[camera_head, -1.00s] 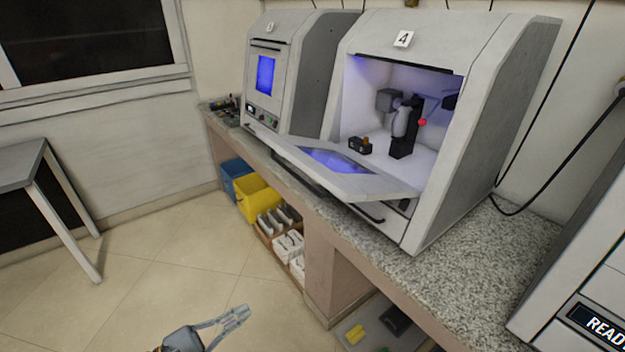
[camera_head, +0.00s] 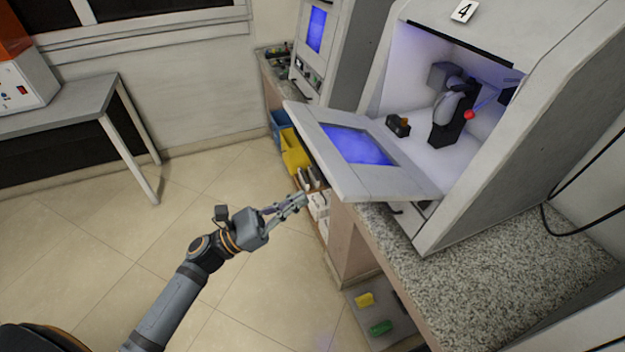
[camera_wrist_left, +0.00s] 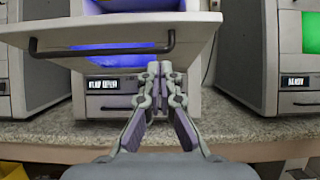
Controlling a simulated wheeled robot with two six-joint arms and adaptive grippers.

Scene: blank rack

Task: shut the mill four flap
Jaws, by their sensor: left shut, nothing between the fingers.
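The mill marked 4 (camera_head: 560,90) stands on a speckled counter with its front opening uncovered. Its flap (camera_head: 315,150), a pale panel with a blue-lit window, is hinged down and juts out over the counter's front edge. In the left wrist view the flap (camera_wrist_left: 190,30) is seen from its outer edge, with a dark bar handle (camera_wrist_left: 105,50) along it. My left gripper (camera_head: 303,198) is shut and empty, in front of and below the flap's outer edge. In the left wrist view my left gripper (camera_wrist_left: 160,70) points at the mill's front. My right gripper is out of view.
Inside the mill are a dark spindle (camera_head: 447,128) and a small black block (camera_head: 398,126). Another mill (camera_head: 318,40) stands to the left. Yellow (camera_head: 293,152) and blue bins sit under the counter. The floor (camera_head: 100,240) at left is open, apart from a table (camera_head: 70,108).

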